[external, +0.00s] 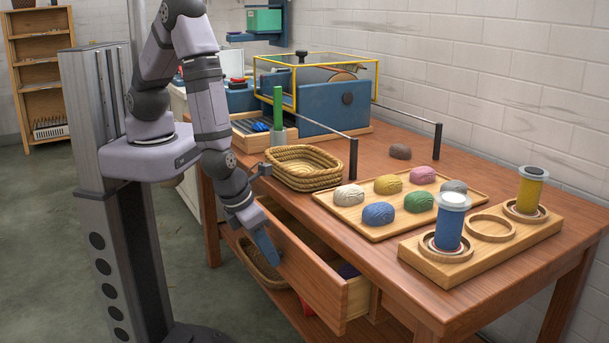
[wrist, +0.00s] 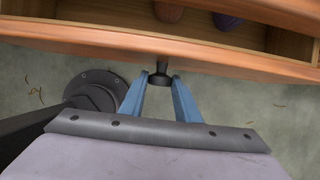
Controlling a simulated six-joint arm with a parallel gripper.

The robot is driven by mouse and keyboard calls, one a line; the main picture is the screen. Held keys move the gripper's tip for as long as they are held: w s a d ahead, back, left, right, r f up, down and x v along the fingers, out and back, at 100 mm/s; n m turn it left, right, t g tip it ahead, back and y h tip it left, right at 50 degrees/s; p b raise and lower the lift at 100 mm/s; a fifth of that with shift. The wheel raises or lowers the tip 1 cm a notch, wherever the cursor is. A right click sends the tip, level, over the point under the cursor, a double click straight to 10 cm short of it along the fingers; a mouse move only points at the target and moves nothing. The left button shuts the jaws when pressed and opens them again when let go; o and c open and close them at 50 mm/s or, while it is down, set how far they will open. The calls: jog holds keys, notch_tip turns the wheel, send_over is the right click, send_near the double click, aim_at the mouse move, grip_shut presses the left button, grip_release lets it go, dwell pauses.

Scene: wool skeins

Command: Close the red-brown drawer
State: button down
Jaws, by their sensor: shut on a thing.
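The red-brown drawer (external: 305,275) stands pulled out from under the front of the wooden table. Its front panel crosses the wrist view (wrist: 225,62), and its open inside shows behind it. My gripper (external: 270,252) is at the outer face of the drawer front. In the wrist view its blue fingers (wrist: 160,84) are closed on the dark drawer knob (wrist: 160,72), one on each side. In the external view the fingers hide the knob. A purple skein (wrist: 228,20) and a brownish skein (wrist: 168,12) lie inside the drawer.
The tabletop (external: 459,168) above holds a woven basket (external: 304,180), a tray of coloured skeins (external: 446,188) and a spool stand (external: 478,255). A lower shelf holds another basket (external: 256,268). Open floor (external: 215,305) lies in front of the drawer.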

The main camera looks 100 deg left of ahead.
aim_at(282, 228)
jog(key=w+a, duration=0.5)
jog(key=shift+r, duration=0.1)
jog(key=c, duration=1.4)
grip_release()
jog(key=shift+o, duration=0.2)
jog(key=shift+d+r, duration=0.1)
jog(key=shift+p+v, duration=1.35)
jog(key=shift+v, duration=2.2)
jog(key=shift+s, duration=0.1)
